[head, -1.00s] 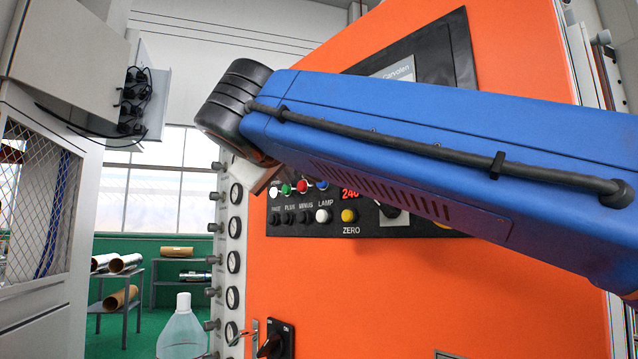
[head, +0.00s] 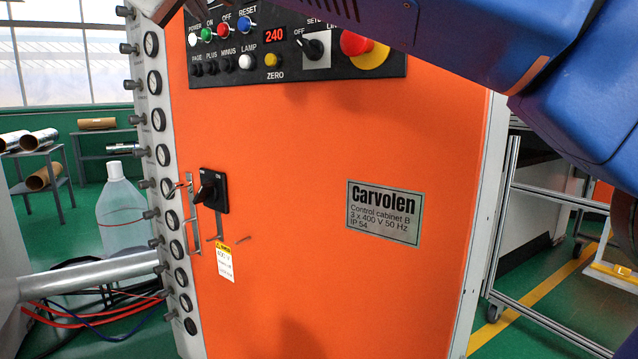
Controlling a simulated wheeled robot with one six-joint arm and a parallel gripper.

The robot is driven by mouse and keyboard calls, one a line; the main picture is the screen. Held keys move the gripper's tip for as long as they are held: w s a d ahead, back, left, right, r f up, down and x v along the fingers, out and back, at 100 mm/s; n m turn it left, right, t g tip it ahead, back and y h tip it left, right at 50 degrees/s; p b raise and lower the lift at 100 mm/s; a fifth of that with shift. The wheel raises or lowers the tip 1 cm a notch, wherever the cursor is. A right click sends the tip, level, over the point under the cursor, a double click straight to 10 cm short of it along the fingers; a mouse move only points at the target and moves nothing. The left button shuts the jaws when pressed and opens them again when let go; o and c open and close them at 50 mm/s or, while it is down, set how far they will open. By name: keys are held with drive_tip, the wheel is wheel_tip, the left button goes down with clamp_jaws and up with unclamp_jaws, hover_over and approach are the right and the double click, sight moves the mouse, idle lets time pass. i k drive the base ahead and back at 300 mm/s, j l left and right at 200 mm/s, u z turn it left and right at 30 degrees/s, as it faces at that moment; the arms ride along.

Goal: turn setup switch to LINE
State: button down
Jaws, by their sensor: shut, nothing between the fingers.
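The setup switch (head: 314,49) is a black rotary knob on a pale plate, on the black control panel (head: 300,72) of the orange cabinet. OFF is printed to its left and SETUP above it, partly covered. The label at its upper right is cut off by my blue arm, with only its first letters showing. The knob's exact pointing direction is too small to tell. My gripper (head: 203,8) shows only in part at the top edge, shut and empty, left of the switch and apart from it, above the row of coloured buttons.
A red emergency stop (head: 358,43) on a yellow base sits right of the switch. A red display (head: 274,36) reads 240. A black rotary handle (head: 212,190) sticks out lower on the orange door (head: 310,270). Gauges line the cabinet's left edge. A metal cart frame (head: 508,230) stands right.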

sight(314, 49)
drive_tip(key=k+l, duration=0.1)
drive_tip(key=k, duration=0.35)
drive_tip(key=k+l, duration=0.15)
drive_tip(key=k, duration=0.3)
